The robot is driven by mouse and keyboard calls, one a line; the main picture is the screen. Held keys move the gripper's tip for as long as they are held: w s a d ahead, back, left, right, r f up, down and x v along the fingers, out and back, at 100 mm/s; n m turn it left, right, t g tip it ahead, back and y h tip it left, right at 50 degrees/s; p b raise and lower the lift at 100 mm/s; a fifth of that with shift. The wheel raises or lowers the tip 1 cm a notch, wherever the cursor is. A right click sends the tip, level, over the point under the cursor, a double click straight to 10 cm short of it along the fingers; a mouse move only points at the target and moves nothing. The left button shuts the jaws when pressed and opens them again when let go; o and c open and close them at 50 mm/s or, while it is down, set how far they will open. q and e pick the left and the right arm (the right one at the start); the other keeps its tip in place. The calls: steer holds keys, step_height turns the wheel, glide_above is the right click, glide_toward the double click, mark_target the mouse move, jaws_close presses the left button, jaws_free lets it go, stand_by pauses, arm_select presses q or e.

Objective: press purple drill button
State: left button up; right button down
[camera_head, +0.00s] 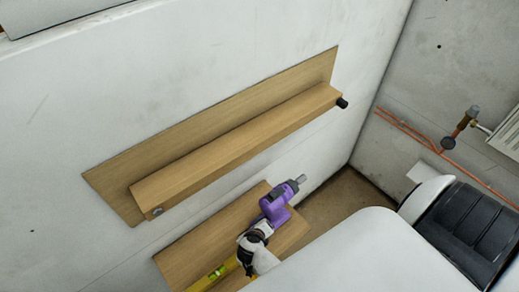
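A purple drill (274,206) lies near the far end of a low wooden board (180,262) in the lower middle of the head view. Its grey tip points up and to the right. Its button is too small to make out.
A yellow spirit level (212,277) lies on the board's near part. A wooden ledge (235,140) is fixed to the wall above. Copper pipes (405,127), a valve (459,130) and a radiator (508,135) are at the right. Floor (345,192) shows beyond the board.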

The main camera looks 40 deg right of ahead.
steer(key=shift+f, duration=0.35)
steer(key=shift+r, duration=0.1)
steer(key=shift+r+p, duration=0.35)
steer(key=shift+p, duration=0.05)
